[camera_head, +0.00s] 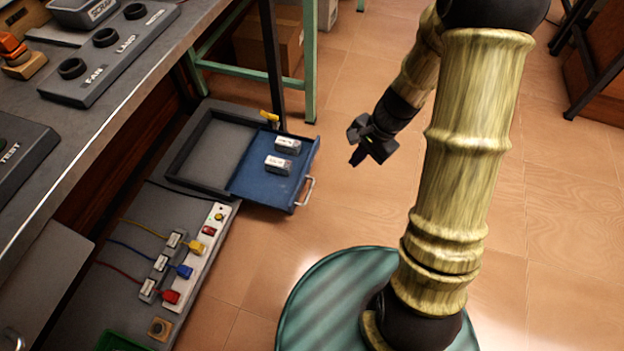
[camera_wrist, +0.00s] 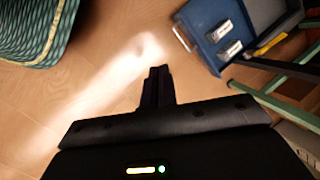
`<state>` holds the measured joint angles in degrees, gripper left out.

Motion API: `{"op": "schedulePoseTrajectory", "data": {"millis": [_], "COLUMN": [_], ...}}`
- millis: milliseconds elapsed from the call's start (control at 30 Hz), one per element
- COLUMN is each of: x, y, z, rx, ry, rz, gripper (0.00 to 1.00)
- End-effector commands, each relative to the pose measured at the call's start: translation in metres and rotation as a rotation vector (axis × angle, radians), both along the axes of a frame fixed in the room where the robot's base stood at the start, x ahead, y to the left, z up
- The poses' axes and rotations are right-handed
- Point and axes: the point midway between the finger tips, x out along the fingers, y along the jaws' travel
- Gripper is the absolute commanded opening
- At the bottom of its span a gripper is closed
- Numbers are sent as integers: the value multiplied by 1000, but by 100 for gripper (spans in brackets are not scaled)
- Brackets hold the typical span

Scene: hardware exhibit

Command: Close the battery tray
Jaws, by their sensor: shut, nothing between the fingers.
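The battery tray (camera_head: 262,183) is a blue drawer pulled out to the right from its dark grey housing (camera_head: 192,150). Two white-and-grey batteries (camera_head: 287,144) lie in it. A metal handle (camera_head: 306,191) is on its front edge. In the wrist view the blue tray (camera_wrist: 208,52) is at the upper right, with its handle (camera_wrist: 181,38) facing left. My gripper (camera_head: 357,160) is shut and empty, above the floor to the right of the tray, apart from the handle. Its shut fingers also show in the wrist view (camera_wrist: 158,80).
A power strip (camera_head: 206,235) with coloured plugs lies on the lower shelf. A green table leg (camera_head: 310,60) and a dark post (camera_head: 270,60) stand behind the tray. The floor right of the tray is clear.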

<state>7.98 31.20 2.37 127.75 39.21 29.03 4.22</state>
Motion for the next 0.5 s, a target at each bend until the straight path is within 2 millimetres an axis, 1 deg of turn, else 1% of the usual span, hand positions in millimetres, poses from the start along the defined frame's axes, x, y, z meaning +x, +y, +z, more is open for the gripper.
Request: {"op": "schedulePoseTrajectory", "data": {"millis": [33,267,300,367,400,500], "x": [9,50,57,67,73,88], "y": [2,10,10,11,10,9], "z": [-25,-109,-124,-147,-163,-200], "rx": [40,221,253,300,332,405], "ry": [37,172,192,225,244,289], "rz": [-73,-424,-486,-580,-643,-792], "gripper": [0,0,0,0,0,0]}}
